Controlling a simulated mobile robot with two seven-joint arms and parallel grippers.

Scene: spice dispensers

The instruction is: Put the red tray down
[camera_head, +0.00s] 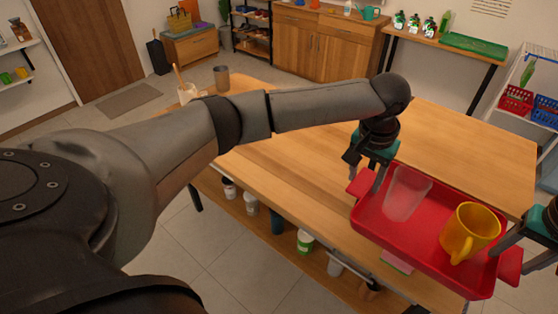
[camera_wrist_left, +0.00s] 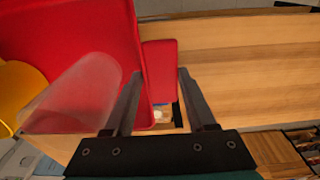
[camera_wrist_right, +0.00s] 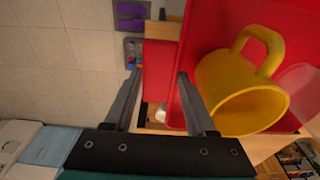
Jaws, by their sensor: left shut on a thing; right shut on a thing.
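The red tray (camera_head: 425,240) is at the right of the head view, over the near edge of the wooden table. It carries a clear, translucent cup (camera_head: 407,193) and a yellow mug (camera_head: 470,232), both upright. My left gripper (camera_head: 372,178) is shut on the tray's left handle; the left wrist view shows this handle (camera_wrist_left: 160,70) between the fingers. My right gripper (camera_head: 506,245) is shut on the right handle, which shows between the fingers in the right wrist view (camera_wrist_right: 160,68). I cannot tell whether the tray touches the tabletop.
The wooden table (camera_head: 310,150) is clear across its middle and far right. A grey cup (camera_head: 221,78) and a container with a utensil (camera_head: 187,92) stand at its far left end. Jars and bottles stand on the shelf below (camera_head: 275,232).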

